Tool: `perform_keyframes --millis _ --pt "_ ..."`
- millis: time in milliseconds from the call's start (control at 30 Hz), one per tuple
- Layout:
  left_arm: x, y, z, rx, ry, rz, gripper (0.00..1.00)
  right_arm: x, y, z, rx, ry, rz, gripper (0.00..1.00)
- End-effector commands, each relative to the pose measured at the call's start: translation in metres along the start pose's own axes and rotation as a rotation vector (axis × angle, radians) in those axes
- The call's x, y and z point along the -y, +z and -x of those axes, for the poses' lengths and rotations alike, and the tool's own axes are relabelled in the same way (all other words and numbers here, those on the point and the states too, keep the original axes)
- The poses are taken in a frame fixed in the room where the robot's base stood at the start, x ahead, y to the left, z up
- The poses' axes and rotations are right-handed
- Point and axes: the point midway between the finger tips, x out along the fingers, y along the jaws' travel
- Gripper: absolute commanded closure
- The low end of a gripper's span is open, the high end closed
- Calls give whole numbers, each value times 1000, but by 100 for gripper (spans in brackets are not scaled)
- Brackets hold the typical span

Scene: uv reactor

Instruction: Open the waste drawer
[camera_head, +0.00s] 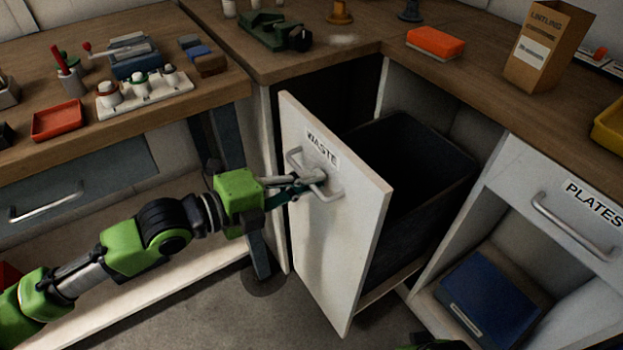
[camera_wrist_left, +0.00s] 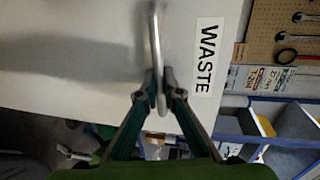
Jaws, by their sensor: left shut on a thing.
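The waste drawer (camera_head: 335,240) has a tall white front labelled WASTE and stands pulled out from the corner cabinet. A dark bin (camera_head: 415,160) shows behind the front, inside the drawer. A metal bar handle (camera_head: 327,193) is fixed on the front beside the label. My left gripper (camera_head: 312,183) is shut on this handle. In the left wrist view, the fingers close around the handle (camera_wrist_left: 155,45) from both sides, with the white front (camera_wrist_left: 75,55) behind. My right gripper cannot be made out; only a small green and dark part shows at the bottom edge of the head view.
A PLATES drawer (camera_head: 570,210) with its own handle is to the right, above an open shelf holding a blue box (camera_head: 487,300). The wooden counter (camera_head: 290,62) carries a green device, an orange sponge (camera_head: 435,42) and a cardboard box (camera_head: 545,50). Grey floor lies below the drawer.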

Motion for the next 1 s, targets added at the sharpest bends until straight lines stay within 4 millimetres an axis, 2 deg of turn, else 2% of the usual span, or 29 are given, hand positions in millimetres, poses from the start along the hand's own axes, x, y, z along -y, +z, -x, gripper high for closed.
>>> perform_keyframes --millis 267,300,667,833,1000 --pt "-2 0 0 -1 4 1 100 0 0 0 0 0 0 28" --pt "-2 0 0 -1 4 1 86 0 0 0 0 0 0 28" --pt "0 0 1 0 1 0 86 0 2 -1 4 0 3 28" --pt "-1 1 14 1 3 -3 86 0 1 0 3 0 2 28" --pt "-2 1 39 2 6 -3 86 0 1 0 2 0 1 28"
